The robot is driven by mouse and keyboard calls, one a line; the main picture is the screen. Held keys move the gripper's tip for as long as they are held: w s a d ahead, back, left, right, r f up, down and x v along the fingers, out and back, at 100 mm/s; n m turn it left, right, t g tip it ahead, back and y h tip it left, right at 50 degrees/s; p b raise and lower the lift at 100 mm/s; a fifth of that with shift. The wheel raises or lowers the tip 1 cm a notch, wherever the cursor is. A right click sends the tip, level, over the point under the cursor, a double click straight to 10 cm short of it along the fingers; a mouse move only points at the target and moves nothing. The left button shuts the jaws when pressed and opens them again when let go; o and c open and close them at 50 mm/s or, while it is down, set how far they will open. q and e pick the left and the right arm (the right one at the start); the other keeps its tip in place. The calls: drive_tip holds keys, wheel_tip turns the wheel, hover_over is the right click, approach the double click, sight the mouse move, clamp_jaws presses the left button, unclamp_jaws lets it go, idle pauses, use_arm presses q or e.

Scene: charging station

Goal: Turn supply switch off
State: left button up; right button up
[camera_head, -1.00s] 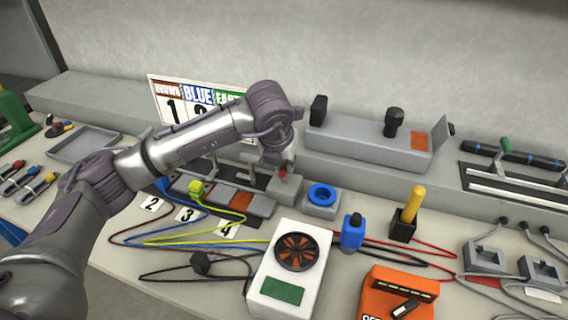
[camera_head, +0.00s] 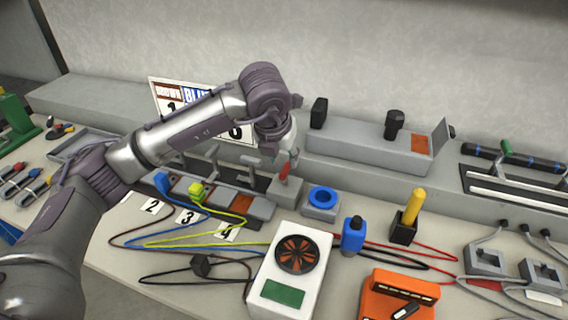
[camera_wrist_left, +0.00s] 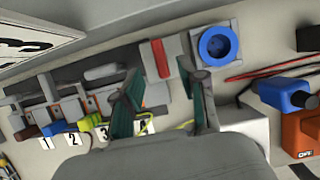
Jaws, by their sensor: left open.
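A grey box with a red lever (camera_head: 284,174), which looks like the supply switch, stands at the right end of the terminal row. In the left wrist view the red part (camera_wrist_left: 160,58) shows ahead, between the fingers' directions. My left gripper (camera_wrist_left: 166,92) is open and empty, its two dark fingers apart. In the head view my left gripper (camera_head: 284,158) is just above and beside the red lever, partly hidden by its own wrist. I cannot tell whether it touches the lever. My right gripper is in neither view.
A blue round socket (camera_head: 321,197) sits right of the switch. A white box with a fan (camera_head: 290,270) and an orange box (camera_head: 398,298) stand in front. Numbered terminals with coloured wires (camera_head: 198,192) lie to the left. A grey shelf box (camera_head: 365,148) stands behind.

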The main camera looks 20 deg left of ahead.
use_arm(q)
drive_tip(key=v, duration=0.7)
drive_tip(key=shift+r, duration=0.2)
drive_tip(key=shift+s, duration=0.1)
